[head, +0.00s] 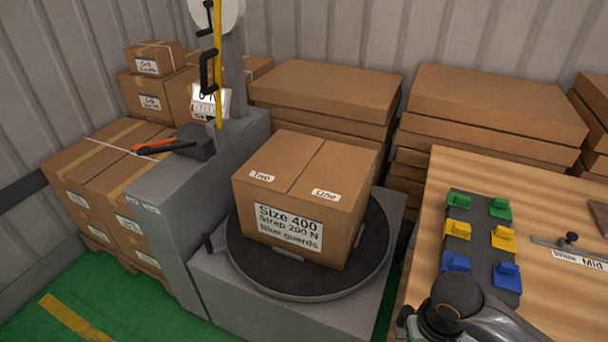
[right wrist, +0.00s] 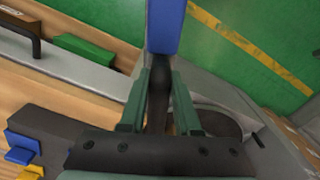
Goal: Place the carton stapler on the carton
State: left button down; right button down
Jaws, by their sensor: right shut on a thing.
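The carton (head: 300,190) sits closed on the round dark turntable (head: 245,255), with labels "Two" and "One" on top and "Size 400" on its front. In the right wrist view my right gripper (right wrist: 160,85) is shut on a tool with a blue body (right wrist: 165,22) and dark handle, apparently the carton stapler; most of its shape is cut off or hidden. In the head view my right arm is at the bottom right, over the table's edge and apart from the carton. My left gripper is not in view.
The wooden table (head: 450,175) carries a dark holder with green, yellow and blue corner guards (head: 503,237). A grey stand with a dark orange-handled tool (head: 172,146) and a yellow strap post (head: 219,70) is left of the carton. Stacked cartons (head: 320,95) stand behind.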

aim_at(283, 166)
jog(key=i+j, duration=0.15)
jog(key=j, duration=0.2)
jog(key=i+j, duration=0.15)
jog(key=j, duration=0.2)
jog(key=i+j+u, duration=0.1)
jog(key=j, duration=0.25)
jog(key=i, duration=0.1)
